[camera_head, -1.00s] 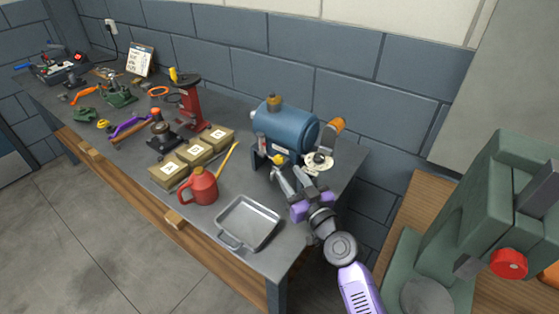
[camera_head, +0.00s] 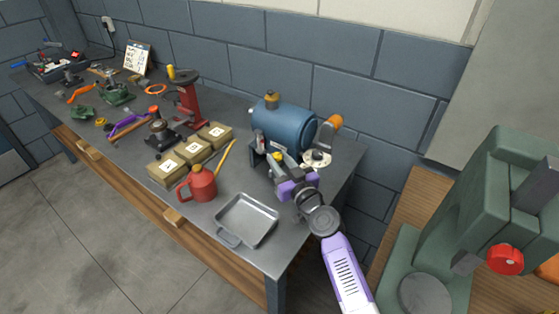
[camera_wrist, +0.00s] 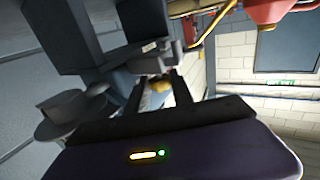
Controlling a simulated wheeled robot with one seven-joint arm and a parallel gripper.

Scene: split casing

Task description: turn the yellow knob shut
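A metal tray (camera_head: 247,220) and a red oil can (camera_head: 200,183) stand on the bench left of my arm. Labelled boxes (camera_head: 190,153) lie behind the can. A round pale part (camera_head: 317,158) sits right of the gripper. A green machine (camera_head: 440,240) stands at the right.

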